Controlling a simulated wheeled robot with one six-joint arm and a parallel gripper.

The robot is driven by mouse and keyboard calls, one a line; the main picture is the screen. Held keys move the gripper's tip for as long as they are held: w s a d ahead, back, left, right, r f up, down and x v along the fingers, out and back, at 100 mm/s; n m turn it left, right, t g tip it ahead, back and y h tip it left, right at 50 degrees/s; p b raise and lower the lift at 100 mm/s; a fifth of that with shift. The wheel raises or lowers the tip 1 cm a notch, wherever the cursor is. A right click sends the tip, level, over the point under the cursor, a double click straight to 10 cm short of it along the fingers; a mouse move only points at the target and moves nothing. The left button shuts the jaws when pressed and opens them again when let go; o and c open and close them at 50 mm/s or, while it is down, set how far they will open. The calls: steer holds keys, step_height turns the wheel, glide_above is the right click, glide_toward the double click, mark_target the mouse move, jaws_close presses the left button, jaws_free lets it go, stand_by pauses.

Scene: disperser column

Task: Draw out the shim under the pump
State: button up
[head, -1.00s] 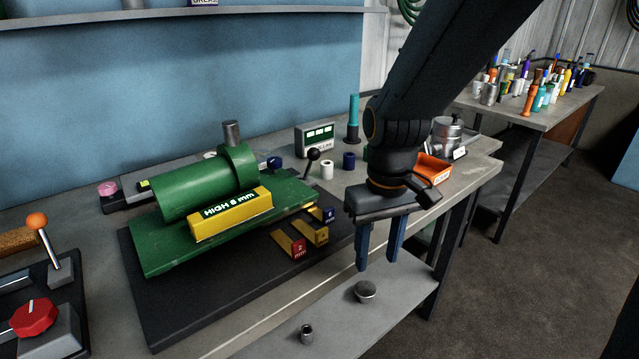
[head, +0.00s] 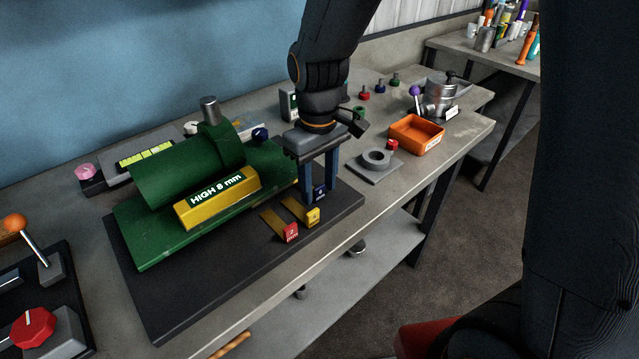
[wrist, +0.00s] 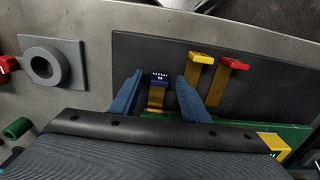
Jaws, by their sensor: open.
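The green pump (head: 180,178) sits on a green base plate on a dark mat, with a yellow block (head: 217,198) reading "HIGH 8 mm" at its front. Three flat shims with coloured end tabs stick out from under the base plate: red (head: 291,233), yellow (head: 313,216) and blue (head: 320,194). My gripper (head: 318,188) is open and points down at the blue-tabbed shim. In the wrist view the blue tab (wrist: 160,80) lies between my two fingers, with gaps on both sides. The yellow tab (wrist: 201,58) and red tab (wrist: 234,64) are outside them.
A grey ring on a plate (head: 376,158) and an orange tray (head: 416,134) stand to the right. A lever box with a red knob (head: 33,326) is at the front left. The dark mat (head: 210,285) is clear in front, up to the bench edge.

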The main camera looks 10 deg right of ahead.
mark_target(333, 211)
steer(key=shift+f, duration=0.5)
jaws_close()
steer(key=shift+s+d+r+p, duration=0.1)
steer(key=shift+s+d+p, duration=0.2)
steer(key=shift+s+d, duration=0.45)
steer(key=shift+s+d+p, duration=0.3)
steer(key=shift+s+d, duration=0.15)
steer(key=shift+s, duration=0.55)
jaws_free()
step_height(333, 211, up, 8)
steer(key=b, duration=0.1)
